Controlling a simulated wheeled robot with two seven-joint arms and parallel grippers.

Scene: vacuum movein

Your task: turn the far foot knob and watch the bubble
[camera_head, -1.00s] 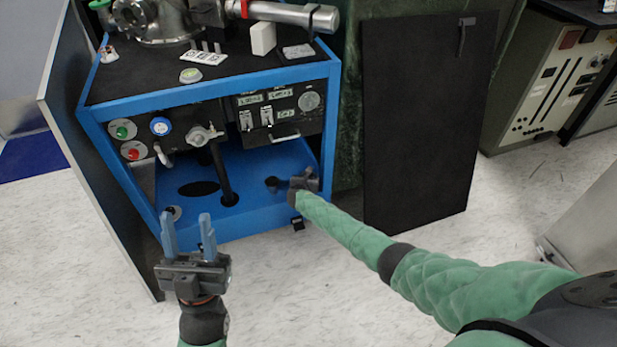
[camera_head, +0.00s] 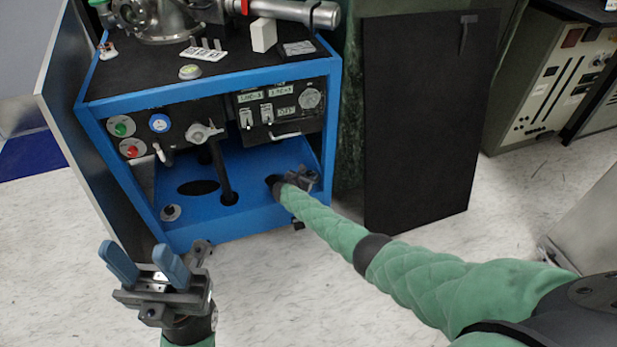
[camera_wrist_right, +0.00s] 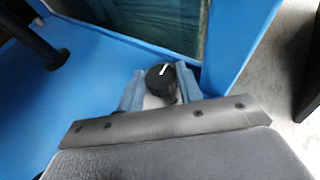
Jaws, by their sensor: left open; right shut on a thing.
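The far foot knob (camera_wrist_right: 161,76) is a round black knob with a white pointer line, at a corner of the blue frame in the right wrist view. My right gripper (camera_wrist_right: 155,88) is shut on it, one blue finger on each side. In the head view the right gripper (camera_head: 290,181) reaches into the cart's lower bay, and its fingers and the knob are hard to make out. The bubble level (camera_head: 190,72) is a small round greenish disc on the black cart top; its bubble is too small to read. My left gripper (camera_head: 147,262) is open and empty in front of the cart.
The blue cart (camera_head: 212,97) has a front panel with gauges and valves. Another foot knob (camera_head: 171,212) sits at its near left corner. A black post (camera_head: 222,175) stands in the bay. A black panel (camera_head: 420,120) leans at right. The floor in front is clear.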

